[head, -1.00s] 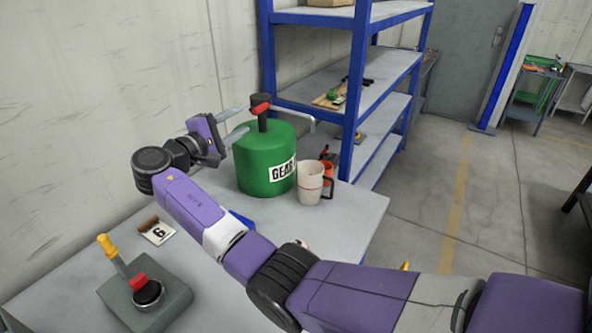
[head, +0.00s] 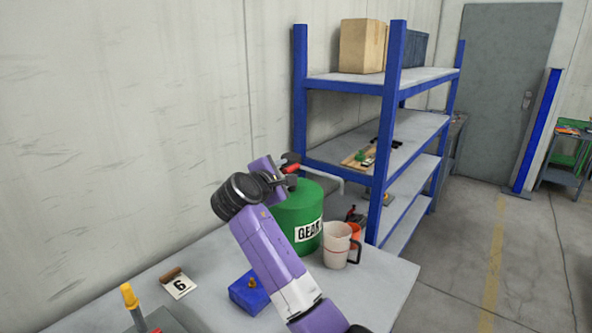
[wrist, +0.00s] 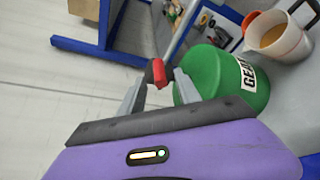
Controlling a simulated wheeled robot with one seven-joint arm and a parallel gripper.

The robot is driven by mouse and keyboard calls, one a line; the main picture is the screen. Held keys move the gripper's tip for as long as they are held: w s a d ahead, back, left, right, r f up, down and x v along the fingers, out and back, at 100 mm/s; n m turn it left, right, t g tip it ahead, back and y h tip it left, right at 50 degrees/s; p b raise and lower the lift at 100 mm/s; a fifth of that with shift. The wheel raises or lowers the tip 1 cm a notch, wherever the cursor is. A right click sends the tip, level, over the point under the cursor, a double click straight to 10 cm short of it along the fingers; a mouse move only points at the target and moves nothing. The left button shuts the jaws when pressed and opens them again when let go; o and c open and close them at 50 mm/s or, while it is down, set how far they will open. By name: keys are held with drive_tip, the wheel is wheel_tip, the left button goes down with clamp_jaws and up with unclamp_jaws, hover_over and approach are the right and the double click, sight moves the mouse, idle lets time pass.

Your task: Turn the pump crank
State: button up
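The pump stands on a green drum (head: 296,212) labelled "GEAR" on the table. Its red crank grip (head: 290,168) shows at the drum's top, partly hidden by my gripper (head: 282,172). In the wrist view, the red grip (wrist: 159,73) lies between the tips of my gripper (wrist: 160,82), with the fingers apart and gaps at their sides. I cannot tell whether either finger touches it. A pale spout (head: 325,172) runs right from the pump top. The pump's black post is mostly hidden.
A pitcher (head: 338,244) with amber liquid stands right of the drum. A blue box (head: 246,294), a card marked 6 (head: 179,284) and a yellow-handled device (head: 131,298) are on the table (head: 215,263). Blue shelving (head: 383,150) stands behind; the wall is at left.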

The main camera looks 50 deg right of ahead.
sight(295, 167)
drive_tip(key=shift+d, duration=0.5)
drive_tip(key=p+x, duration=0.1)
drive_tip(key=x, duration=0.6)
drive_tip(key=shift+w, duration=0.1)
clamp_jaws()
drive_tip(key=shift+f, duration=0.2)
idle(0.8)
